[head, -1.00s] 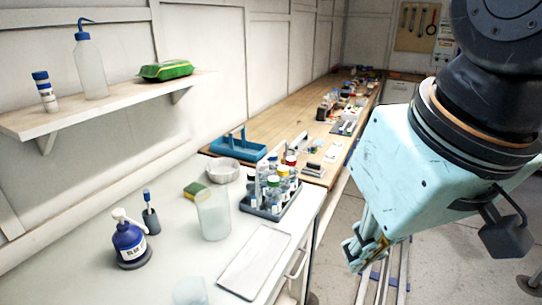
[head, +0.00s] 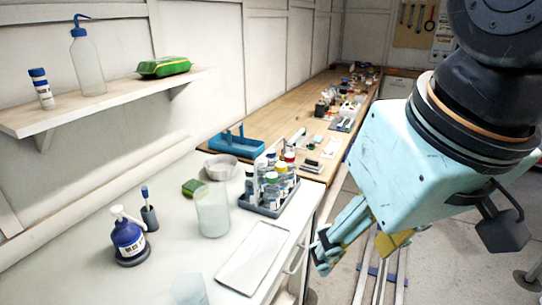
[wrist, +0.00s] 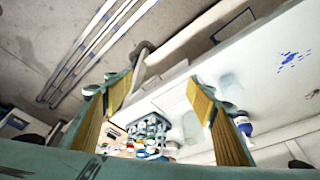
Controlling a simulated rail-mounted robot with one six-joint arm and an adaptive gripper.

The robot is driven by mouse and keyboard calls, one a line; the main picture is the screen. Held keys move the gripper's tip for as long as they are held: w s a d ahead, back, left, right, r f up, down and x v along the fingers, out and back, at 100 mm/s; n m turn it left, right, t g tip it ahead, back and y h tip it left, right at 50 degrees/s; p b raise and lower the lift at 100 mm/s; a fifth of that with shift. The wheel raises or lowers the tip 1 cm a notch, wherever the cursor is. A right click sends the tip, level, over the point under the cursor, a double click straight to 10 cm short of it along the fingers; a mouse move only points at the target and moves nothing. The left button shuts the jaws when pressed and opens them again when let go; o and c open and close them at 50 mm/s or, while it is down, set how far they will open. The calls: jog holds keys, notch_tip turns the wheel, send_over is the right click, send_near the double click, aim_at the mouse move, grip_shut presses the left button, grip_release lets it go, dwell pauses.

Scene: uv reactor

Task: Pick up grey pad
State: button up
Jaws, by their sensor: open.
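No object is clearly identifiable as the grey pad. A small dark grey block (head: 312,167) lies near the front edge of the wooden bench in the head view; its detail is too small to tell. A flat pale grey rectangular tray (head: 254,258) lies on the white bench. My gripper (head: 322,250) hangs beside the bench's right edge, to the right of the tray and apart from it. In the wrist view my gripper (wrist: 160,88) has its yellow-padded fingers spread, with nothing between them. The white bench and a bottle rack lie beyond.
A rack of bottles (head: 270,194), a clear beaker (head: 212,212), a white dish (head: 221,167), a green sponge (head: 192,187) and a blue bottle (head: 129,240) stand on the white bench. A blue tray (head: 236,145) sits behind. Floor rails run below my gripper.

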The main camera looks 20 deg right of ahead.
jog(key=shift+o, duration=1.1)
jog(key=w+d+r+m+g+p, duration=0.1)
jog(key=w+d+r+p, duration=0.15)
jog(key=w, duration=0.85)
jog(key=w+d+r+m+p, duration=0.2)
jog(key=w+r+p, duration=0.2)
jog(key=w, duration=0.7)
jog(key=w+d+r+m+g+p, duration=0.1)
jog(key=w+d+r+p, duration=0.25)
jog(key=w, duration=0.75)
jog(key=w+d+f+m+g+p, duration=0.1)
jog(key=w+d+f+p, duration=0.2)
jog(key=w, duration=0.5)
jog(key=w+d+f+m+p, duration=0.2)
jog(key=w+d+f, duration=0.1)
jog(key=w, duration=0.5)
jog(key=w+d+f+m+p, duration=0.1)
jog(key=w+d+f+p, duration=0.1)
jog(key=w+d+f, duration=0.2)
jog(key=w+d+f+m+g+p, duration=0.1)
jog(key=w+d+f+p, duration=0.2)
jog(key=w+f, duration=0.4)
jog(key=shift+w+d+f+p, duration=0.35)
jog(key=shift+w+d+f, duration=0.05)
jog(key=shift+f, duration=0.2)
jog(key=shift+f, duration=0.15)
